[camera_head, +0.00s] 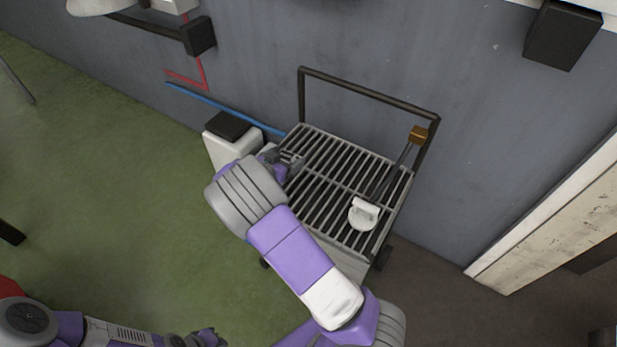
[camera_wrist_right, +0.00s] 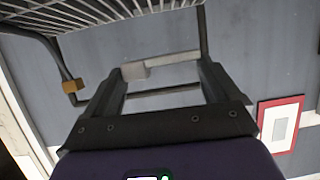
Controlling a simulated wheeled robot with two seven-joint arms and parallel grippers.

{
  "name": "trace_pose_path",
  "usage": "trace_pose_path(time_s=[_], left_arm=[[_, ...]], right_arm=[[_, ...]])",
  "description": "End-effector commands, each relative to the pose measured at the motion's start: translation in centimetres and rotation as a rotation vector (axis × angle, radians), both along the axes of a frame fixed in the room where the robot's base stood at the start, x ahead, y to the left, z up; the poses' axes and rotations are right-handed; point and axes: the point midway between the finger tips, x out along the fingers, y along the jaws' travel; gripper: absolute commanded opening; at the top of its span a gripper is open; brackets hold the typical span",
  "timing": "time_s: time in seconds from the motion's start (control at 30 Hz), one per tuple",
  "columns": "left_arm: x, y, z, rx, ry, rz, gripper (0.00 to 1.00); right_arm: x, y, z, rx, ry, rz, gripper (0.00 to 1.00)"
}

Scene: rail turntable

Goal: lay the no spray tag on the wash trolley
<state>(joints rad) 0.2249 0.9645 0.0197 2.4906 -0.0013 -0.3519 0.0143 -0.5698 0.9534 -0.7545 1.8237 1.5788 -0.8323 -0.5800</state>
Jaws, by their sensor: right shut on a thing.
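The wash trolley (camera_head: 340,178) has a grey slatted top and a dark upright handle frame, against the grey wall. My right gripper (camera_head: 291,158) is over or at the left edge of the slats; its height above them is unclear. In the right wrist view its fingers (camera_wrist_right: 160,72) are shut on a thin pale grey piece (camera_wrist_right: 172,62), seen edge-on, which appears to be the no spray tag. Its face and any marking are hidden. In that view the trolley slats (camera_wrist_right: 100,12) show at the top. My left gripper (camera_head: 207,338) is at the bottom edge, its jaws unclear.
A white round-headed tool (camera_head: 362,216) with a dark shaft lies on the right of the slats. A brass-coloured block (camera_head: 418,134) is near the handle frame. A white box with a dark top (camera_head: 228,126) stands left of the trolley.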

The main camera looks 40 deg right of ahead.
Motion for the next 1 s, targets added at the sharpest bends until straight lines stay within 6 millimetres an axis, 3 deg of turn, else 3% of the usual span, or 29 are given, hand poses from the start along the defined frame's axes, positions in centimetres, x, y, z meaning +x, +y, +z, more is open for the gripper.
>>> trace_pose_path(time_s=[0.17, 0.4, 0.6, 0.83, 1.0], left_arm=[[0.0, 0.0, -0.8, 0.000, 0.000, 0.000, 0.00], [0.0, 0.0, -2.6, 0.000, 0.000, 0.000, 0.00], [0.0, 0.0, -3.0, 0.000, 0.000, 0.000, 0.00], [0.0, 0.0, -4.3, 0.000, 0.000, 0.000, 0.00], [0.0, 0.0, -4.1, 0.000, 0.000, 0.000, 0.00]], right_arm=[[-0.3, 0.0, -2.1, -0.001, 0.000, -0.048, 0.61], [-0.3, -0.1, -6.5, -0.001, 0.000, -0.051, 0.61], [-0.3, -0.1, -7.9, 0.000, -0.002, -0.051, 0.61], [-0.3, -0.1, -11.0, -0.001, -0.002, -0.051, 0.61], [-0.3, -0.1, -11.0, 0.002, -0.004, -0.050, 0.61]])
